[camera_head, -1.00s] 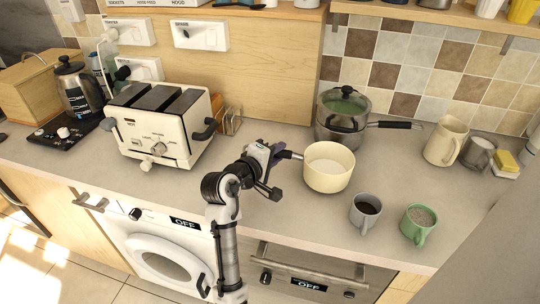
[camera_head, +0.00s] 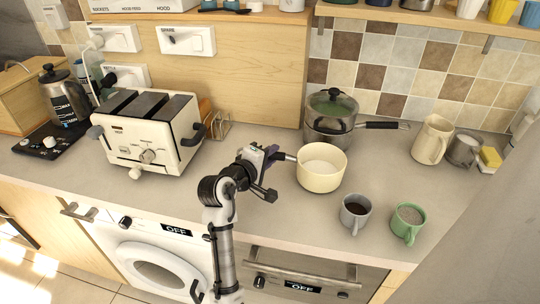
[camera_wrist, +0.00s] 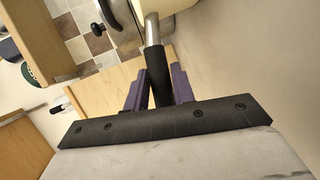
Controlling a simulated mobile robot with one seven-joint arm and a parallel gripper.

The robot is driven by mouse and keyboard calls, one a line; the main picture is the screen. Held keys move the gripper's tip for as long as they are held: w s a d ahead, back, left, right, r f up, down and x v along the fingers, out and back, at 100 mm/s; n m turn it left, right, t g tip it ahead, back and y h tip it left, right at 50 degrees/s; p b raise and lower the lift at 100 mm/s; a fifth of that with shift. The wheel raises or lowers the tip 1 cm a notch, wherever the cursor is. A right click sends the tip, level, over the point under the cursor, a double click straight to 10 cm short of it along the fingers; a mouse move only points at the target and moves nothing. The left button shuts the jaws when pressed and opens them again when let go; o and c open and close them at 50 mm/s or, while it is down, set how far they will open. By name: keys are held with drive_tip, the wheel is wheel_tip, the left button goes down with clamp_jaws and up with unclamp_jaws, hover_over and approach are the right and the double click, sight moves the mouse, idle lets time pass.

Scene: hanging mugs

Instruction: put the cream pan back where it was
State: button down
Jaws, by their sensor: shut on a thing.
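The cream pan (camera_head: 322,178) is on or just above the counter (camera_head: 285,222) in the middle of the head view; I cannot tell if its base touches. It is upright, with pale contents. My gripper (camera_head: 274,156) is at its left and shut on the pan's dark handle. In the wrist view my gripper (camera_wrist: 158,90) has its two purple fingers on either side of the black handle (camera_wrist: 158,77). The handle's metal neck leads up to the cream pan (camera_wrist: 172,6), mostly out of that frame.
A lidded pot (camera_head: 331,118) stands behind the pan. A grey mug (camera_head: 355,212) and a green mug (camera_head: 407,222) stand to the front right. A beige pitcher (camera_head: 431,140) is at the right. A toaster (camera_head: 150,135) is at the left.

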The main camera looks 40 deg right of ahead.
drive_tip(key=shift+f, duration=0.3)
drive_tip(key=c, duration=1.1)
unclamp_jaws()
drive_tip(key=shift+o, duration=0.3)
drive_tip(key=shift+f, duration=0.1)
drive_tip(key=shift+o, duration=1.4)
drive_tip(key=shift+a, duration=0.15)
drive_tip(key=b+v, duration=0.3)
drive_tip(key=v, duration=1)
drive_tip(key=shift+a, duration=0.3)
drive_tip(key=shift+s, duration=0.15)
